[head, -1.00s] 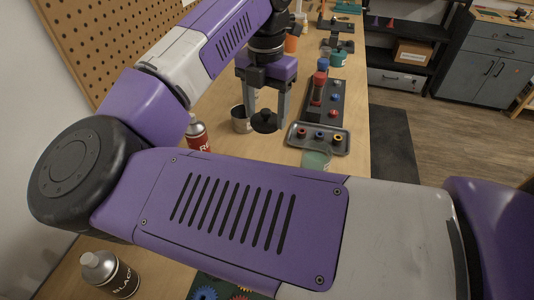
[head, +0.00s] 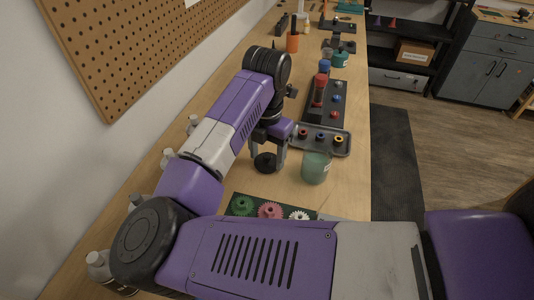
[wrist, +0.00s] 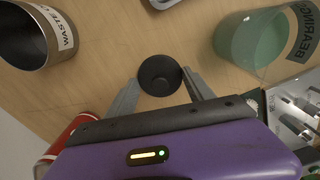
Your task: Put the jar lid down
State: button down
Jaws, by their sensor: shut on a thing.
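The jar lid (head: 265,163) is a black round disc held between the fingertips of my gripper (head: 267,158). It also shows in the wrist view (wrist: 160,75), gripped between the two grey fingers. In the head view the lid is over the bench, left of a greenish translucent jar (head: 316,168). That jar, labelled "BEARING", shows in the wrist view (wrist: 252,42) to the right of the lid. Whether the lid touches the bench top is hard to tell.
A grey tray (head: 345,147) with small coloured parts lies behind the jar. A gear board (head: 238,206) lies in front. In the wrist view, a "WASTE" tin (wrist: 60,35) stands left and a red can (wrist: 65,135) lower left. Bare wood (head: 285,187) surrounds the lid.

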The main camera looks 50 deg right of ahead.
aim_at(267, 155)
jog(key=shift+f, duration=0.15)
jog(key=shift+c, duration=1.9)
grip_release()
notch_tip(267, 155, up, 12)
jog(key=shift+r+b, duration=0.2)
jog(key=shift+b, duration=0.2)
